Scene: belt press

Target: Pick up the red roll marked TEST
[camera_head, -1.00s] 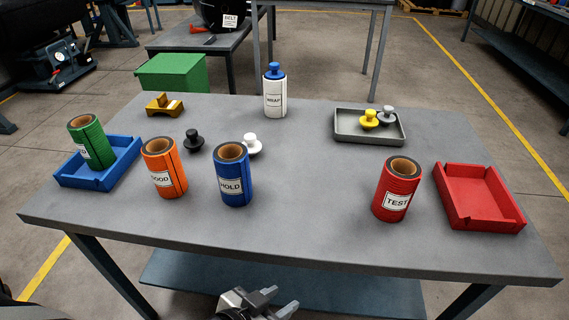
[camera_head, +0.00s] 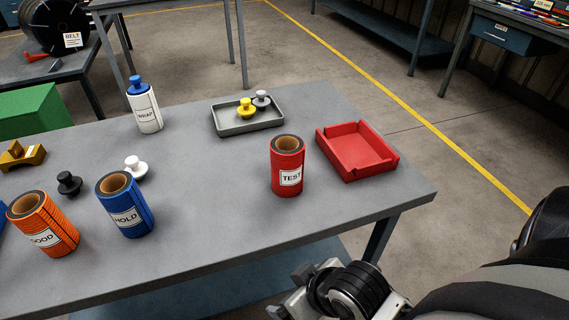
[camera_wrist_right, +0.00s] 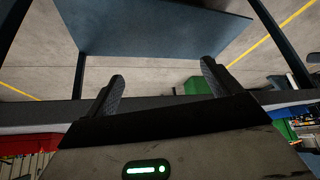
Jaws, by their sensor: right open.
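The red roll marked TEST (camera_head: 288,166) stands upright on the grey table (camera_head: 215,210), its white label facing me and its hollow end up. It is just left of the red tray (camera_head: 357,151) in the head view. My right gripper (camera_head: 296,290) is below and in front of the table's near edge, apart from the roll. In the wrist view its two fingers (camera_wrist_right: 162,77) are spread with nothing between them. The red roll cannot be made out in the wrist view. My left gripper is not in view.
The blue HOLD roll (camera_head: 125,207) and orange GOOD roll (camera_head: 43,226) stand to the left. A grey tray (camera_head: 247,129) holds yellow and grey knobs behind the red roll. A white WRAP bottle (camera_head: 145,107) stands farther back. The table is clear around the red roll's left side.

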